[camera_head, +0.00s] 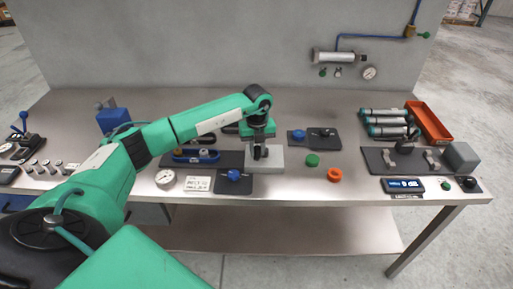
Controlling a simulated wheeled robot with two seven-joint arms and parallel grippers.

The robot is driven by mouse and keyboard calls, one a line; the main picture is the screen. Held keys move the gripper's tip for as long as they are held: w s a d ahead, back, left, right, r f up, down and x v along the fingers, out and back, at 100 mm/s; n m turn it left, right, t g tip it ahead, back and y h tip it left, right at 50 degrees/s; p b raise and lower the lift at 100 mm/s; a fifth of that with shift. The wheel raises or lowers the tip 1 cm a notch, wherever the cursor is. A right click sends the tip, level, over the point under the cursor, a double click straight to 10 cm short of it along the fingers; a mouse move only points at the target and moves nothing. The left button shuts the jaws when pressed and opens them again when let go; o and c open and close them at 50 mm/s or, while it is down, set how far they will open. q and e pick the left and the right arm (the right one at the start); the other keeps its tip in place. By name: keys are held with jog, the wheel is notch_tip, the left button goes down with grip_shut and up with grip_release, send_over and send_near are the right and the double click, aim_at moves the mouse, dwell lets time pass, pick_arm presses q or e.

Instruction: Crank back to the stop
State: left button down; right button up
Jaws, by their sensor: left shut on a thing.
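My left arm reaches in from the left over the bench. My left gripper (259,153) points down at a light grey block (279,159) near the middle of the bench. It is shut on a small dark part at the block, seemingly the crank handle. The fingers hide most of that part, so its angle and any stop cannot be made out. My right gripper does not show.
A dark plate with a blue knob (234,175) lies in front of the block. A green puck (312,160) and an orange ring (334,174) lie to its right. An orange tray (428,122) stands at the back right.

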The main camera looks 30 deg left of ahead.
pick_arm(q)
jog(key=shift+r, duration=0.1)
jog(key=c, duration=1.2)
grip_release()
jog(key=shift+c, duration=0.2)
notch_tip(320, 180, up, 14)
jog(key=b, duration=0.3)
